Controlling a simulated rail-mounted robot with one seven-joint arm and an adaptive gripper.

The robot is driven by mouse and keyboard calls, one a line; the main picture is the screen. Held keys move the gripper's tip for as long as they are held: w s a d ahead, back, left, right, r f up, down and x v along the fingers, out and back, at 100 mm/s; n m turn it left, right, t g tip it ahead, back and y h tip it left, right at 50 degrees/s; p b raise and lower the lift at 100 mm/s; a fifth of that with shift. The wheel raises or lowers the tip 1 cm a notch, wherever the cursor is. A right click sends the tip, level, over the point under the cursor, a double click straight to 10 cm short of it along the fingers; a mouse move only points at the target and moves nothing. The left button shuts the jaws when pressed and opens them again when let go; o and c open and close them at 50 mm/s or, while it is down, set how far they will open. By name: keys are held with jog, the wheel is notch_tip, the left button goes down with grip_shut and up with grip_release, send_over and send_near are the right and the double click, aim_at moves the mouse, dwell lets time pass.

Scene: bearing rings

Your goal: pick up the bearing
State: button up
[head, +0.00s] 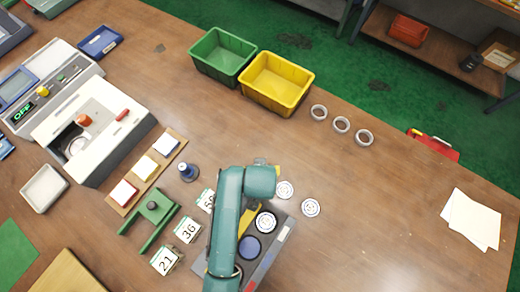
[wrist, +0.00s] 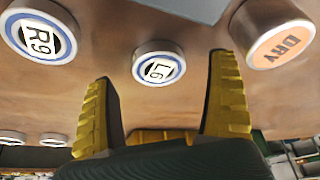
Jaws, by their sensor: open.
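In the head view, two pale round bearings lie on the table, one nearer (head: 285,190) and one further right (head: 310,208); another pale one (head: 266,222) sits at the dark tray. Their labels are too small to read there. My teal arm hides part of the tray.
A cup marked DRY (wrist: 282,36) stands at the upper right in the wrist view. In the head view, the dark tray (head: 284,234) lies beside my arm. Number cards (head: 188,231) and a green stand (head: 152,212) are left. Green (head: 222,52) and yellow bins (head: 276,82) are behind.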

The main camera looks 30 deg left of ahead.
jog(key=shift+x, duration=0.85)
jog(key=shift+s+d, duration=0.1)
jog(key=c, duration=1.4)
